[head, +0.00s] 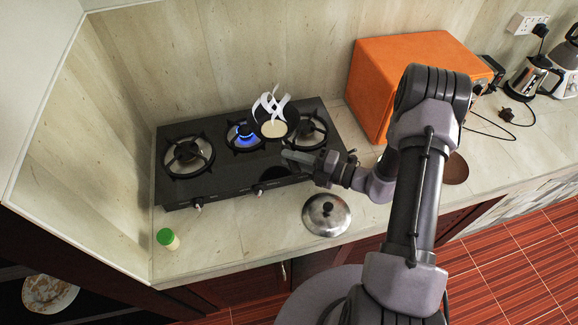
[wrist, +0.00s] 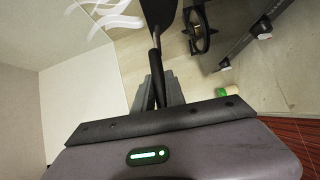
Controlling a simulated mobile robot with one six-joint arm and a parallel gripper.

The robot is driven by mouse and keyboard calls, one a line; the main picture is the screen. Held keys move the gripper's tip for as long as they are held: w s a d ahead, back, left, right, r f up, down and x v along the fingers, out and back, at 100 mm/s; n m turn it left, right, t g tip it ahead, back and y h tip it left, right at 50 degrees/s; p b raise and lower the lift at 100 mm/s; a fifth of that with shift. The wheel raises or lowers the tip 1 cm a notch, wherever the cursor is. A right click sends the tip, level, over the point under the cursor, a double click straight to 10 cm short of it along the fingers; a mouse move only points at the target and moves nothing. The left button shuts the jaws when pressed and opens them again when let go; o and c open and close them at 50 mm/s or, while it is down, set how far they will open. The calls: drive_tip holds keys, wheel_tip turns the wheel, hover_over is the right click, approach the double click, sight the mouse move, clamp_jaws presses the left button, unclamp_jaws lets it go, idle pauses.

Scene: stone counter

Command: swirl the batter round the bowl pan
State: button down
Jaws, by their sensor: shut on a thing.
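The bowl pan (head: 292,116) is dark and shows over the stove, between the middle and right burners. A pale round patch of batter (head: 274,129) lies in it, and white curls of steam (head: 268,103) rise above. My gripper (head: 290,157) is in front of the pan. In the wrist view my gripper (wrist: 158,98) is shut on the pan's dark handle (wrist: 155,65). The pan's dark body (wrist: 158,10) is cut off by the top edge there, and its inside is hidden. The middle burner (head: 244,134) burns with a blue flame, left of the pan.
A domed metal lid (head: 326,215) lies on the counter (head: 240,232) in front of the stove (head: 178,197). A green-capped jar (head: 168,239) stands at the front left. A large orange box-shaped appliance (head: 385,75) stands right of the stove, with a kettle (head: 528,78) farther right.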

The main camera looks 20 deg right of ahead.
drive_tip(key=shift+w+d+f+b, duration=0.2)
drive_tip(key=shift+w+d+b, duration=0.1)
drive_tip(key=shift+b, duration=0.05)
drive_tip(key=w+r+m+p, duration=0.1)
drive_tip(key=r+p, duration=0.1)
drive_tip(key=p, duration=0.1)
drive_tip(key=w+r+g+h+p, duration=0.1)
drive_tip(key=r+p, duration=0.1)
drive_tip(key=p, duration=0.1)
drive_tip(key=w+r+m+g+p, duration=0.1)
drive_tip(key=r+p, duration=0.1)
drive_tip(key=p, duration=0.2)
drive_tip(key=shift+w+a+r+m, duration=0.1)
drive_tip(key=shift+w+a+m, duration=0.1)
drive_tip(key=shift+m, duration=0.1)
drive_tip(key=shift+s+a+n+h+p, duration=0.2)
drive_tip(key=shift+a+n+h+p, duration=0.25)
drive_tip(key=shift+a+h, duration=0.15)
drive_tip(key=s+f+n+t+b, duration=0.1)
drive_tip(key=s+f+n+b, duration=0.3)
drive_tip(key=f+b, duration=0.5)
drive_tip(key=b, duration=0.7)
drive_tip(key=shift+a+n+t, duration=0.25)
drive_tip(key=shift+n+t, duration=0.05)
drive_tip(key=shift+n, duration=0.05)
idle(1.9)
